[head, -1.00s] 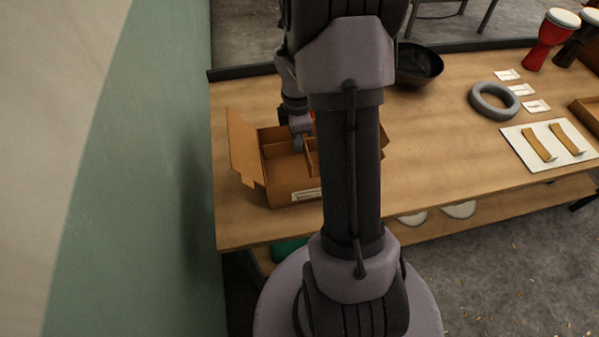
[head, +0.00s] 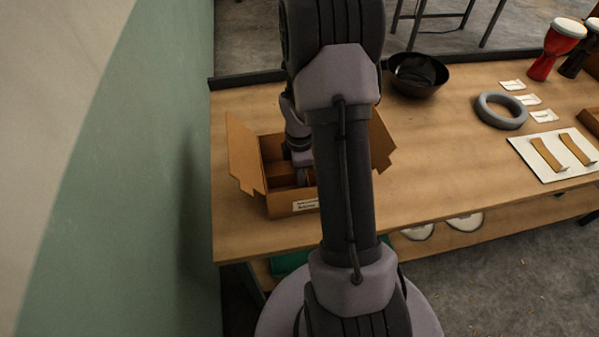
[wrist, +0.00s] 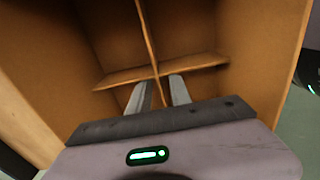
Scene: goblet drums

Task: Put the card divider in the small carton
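The small carton (head: 281,207) stands open on the table's left part, flaps spread, with a white label on its front. My arm hides part of its right side. In the wrist view, the brown card divider (wrist: 147,35), two crossed panels, stands inside the carton (wrist: 262,50), its cross within the walls. My gripper (wrist: 160,88) reaches down into the carton; its two fingers are on either side of one panel, with a visible gap between them, and look open. In the head view my gripper (head: 301,172) is low inside the carton.
A black bowl (head: 417,75) sits at the back, right of my arm. A grey ring (head: 501,111), white cards and a white board (head: 552,154) with two brown strips lie to the right. A green wall (head: 170,170) is close on the left. Drums stand far right.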

